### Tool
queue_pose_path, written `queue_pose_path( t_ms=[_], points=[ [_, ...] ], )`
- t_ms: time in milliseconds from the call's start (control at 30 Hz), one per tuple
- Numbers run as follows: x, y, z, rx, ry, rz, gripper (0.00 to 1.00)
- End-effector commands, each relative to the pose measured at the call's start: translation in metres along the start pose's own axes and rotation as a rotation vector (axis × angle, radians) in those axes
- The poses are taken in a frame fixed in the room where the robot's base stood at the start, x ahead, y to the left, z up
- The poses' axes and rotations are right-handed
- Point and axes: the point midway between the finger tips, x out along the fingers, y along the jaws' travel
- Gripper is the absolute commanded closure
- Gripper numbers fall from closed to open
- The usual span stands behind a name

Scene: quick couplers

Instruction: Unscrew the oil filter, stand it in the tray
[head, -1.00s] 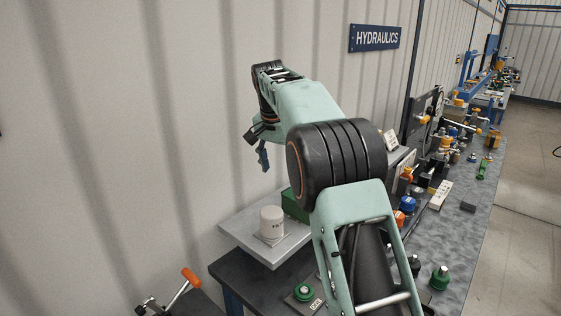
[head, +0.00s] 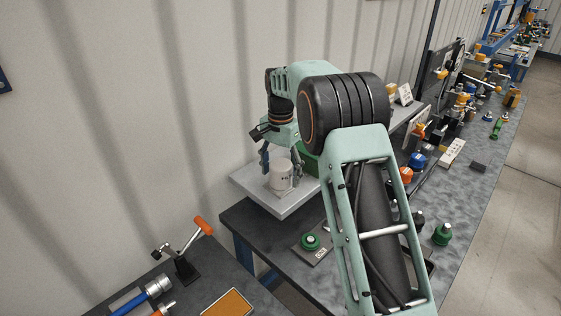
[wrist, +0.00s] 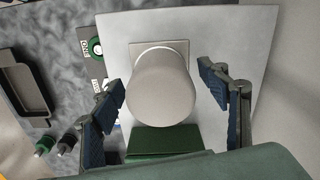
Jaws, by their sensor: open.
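The white oil filter (head: 281,176) stands upright on a square base on the light grey shelf (head: 243,180) beside the wall. In the wrist view the filter (wrist: 161,88) is seen from above, with the edge of its square mount showing behind it. My gripper (head: 282,168) points down over the filter. Its dark blue fingers (wrist: 169,110) are open, one on each side of the filter, with a visible gap on both sides. A black tray (wrist: 22,82) shows in part at the left edge of the wrist view.
A green block (wrist: 163,140) sits close to the filter on the shelf. Green-capped couplers (head: 311,241) stand on the dark bench. An orange-handled lever (head: 202,225) rises from the nearer bench. My arm hides part of the bench.

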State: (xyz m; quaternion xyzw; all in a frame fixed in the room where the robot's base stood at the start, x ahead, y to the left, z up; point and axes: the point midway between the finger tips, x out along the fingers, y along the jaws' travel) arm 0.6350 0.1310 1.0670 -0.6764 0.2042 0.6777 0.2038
Motion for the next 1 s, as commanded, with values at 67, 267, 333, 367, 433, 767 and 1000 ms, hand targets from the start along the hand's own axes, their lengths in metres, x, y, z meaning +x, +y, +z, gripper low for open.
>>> queue_pose_path(
  t_ms=[67, 267, 333, 367, 433, 767, 1000],
  points=[
    [0.0035, -0.0001, -0.0003, 0.000, 0.001, -0.001, 0.31],
    [0.0056, -0.0001, -0.0004, 0.000, 0.002, -0.001, 0.31],
    [0.0055, -0.0001, -0.0004, 0.000, 0.002, -0.001, 0.31],
    [0.0055, -0.0001, -0.0004, 0.000, 0.002, -0.001, 0.31],
    [0.0054, -0.0001, -0.0004, 0.000, 0.002, -0.001, 0.39],
    [0.0051, 0.0000, -0.0004, 0.000, 0.002, -0.001, 0.76],
    [0.0051, 0.0001, -0.0005, 0.000, 0.002, -0.001, 0.70]
  ],
)
